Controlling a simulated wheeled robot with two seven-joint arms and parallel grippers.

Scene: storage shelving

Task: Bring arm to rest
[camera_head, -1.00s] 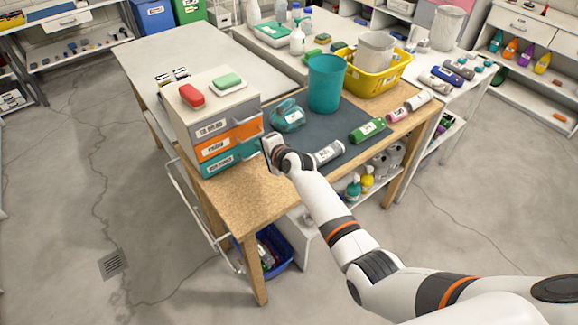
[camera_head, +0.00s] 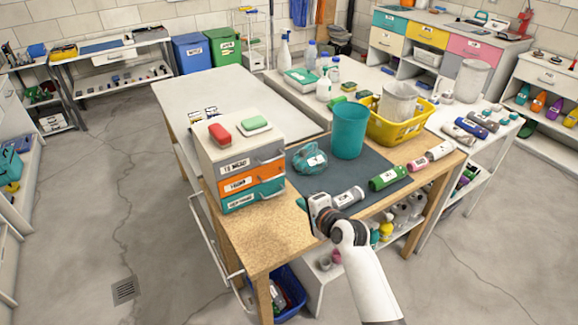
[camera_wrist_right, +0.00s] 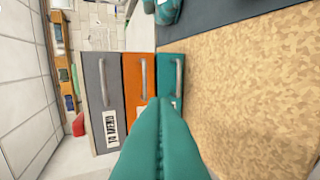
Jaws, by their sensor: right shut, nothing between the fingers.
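My right gripper (camera_head: 303,204) is shut and empty, over the front edge of the wooden table (camera_head: 262,222). My right arm reaches in from the bottom of the head view. In the right wrist view the teal fingers (camera_wrist_right: 160,140) lie together with a seam between them and point toward the drawer unit. The small drawer unit (camera_head: 215,154) stands to the left of the gripper. Its grey, orange (camera_wrist_right: 138,85) and teal (camera_wrist_right: 170,78) drawers look shut. A gap shows between gripper and drawers in the head view. My left gripper is not in view.
A dark mat (camera_head: 330,185) carries a teal bin (camera_head: 349,132), a teal bundle (camera_head: 309,160), a grey-white bottle (camera_head: 349,197) and a green bottle (camera_head: 388,178). A yellow basket (camera_head: 400,128) stands behind. A blue crate (camera_head: 290,296) is under the table. Floor at left is clear.

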